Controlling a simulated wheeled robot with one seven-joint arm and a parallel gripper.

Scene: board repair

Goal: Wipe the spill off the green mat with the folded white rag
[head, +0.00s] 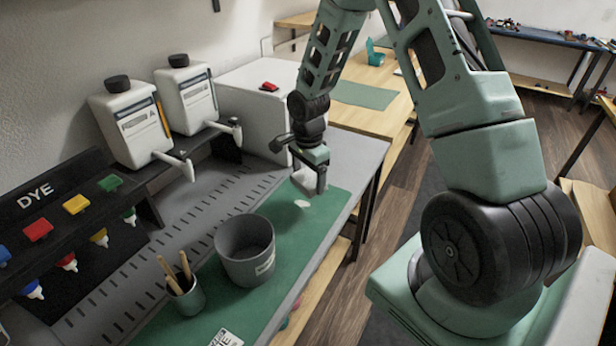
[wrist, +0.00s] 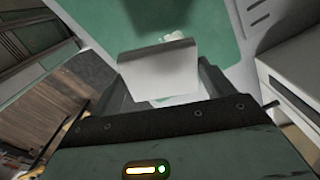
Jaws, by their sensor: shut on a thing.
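The green mat (head: 322,218) lies on the grey bench in the head view and also fills the top of the wrist view (wrist: 115,22). A small pale spill (head: 302,203) is on the mat, just below my gripper in the head picture. My gripper (head: 314,178) is shut on the folded white rag (wrist: 160,68), which shows as a pale flat piece between the fingers in the wrist view. The rag hides much of the spill there; a pale bit (wrist: 178,38) shows past its edge. I cannot tell whether the rag touches the mat.
A grey bucket (head: 244,252) and a cup with wooden-handled tools (head: 185,295) stand on the mat nearer the camera. White dispensers (head: 130,122) and a dye bottle rack (head: 75,208) line the left side. A white box (head: 250,105) stands behind. The mat's right side is clear.

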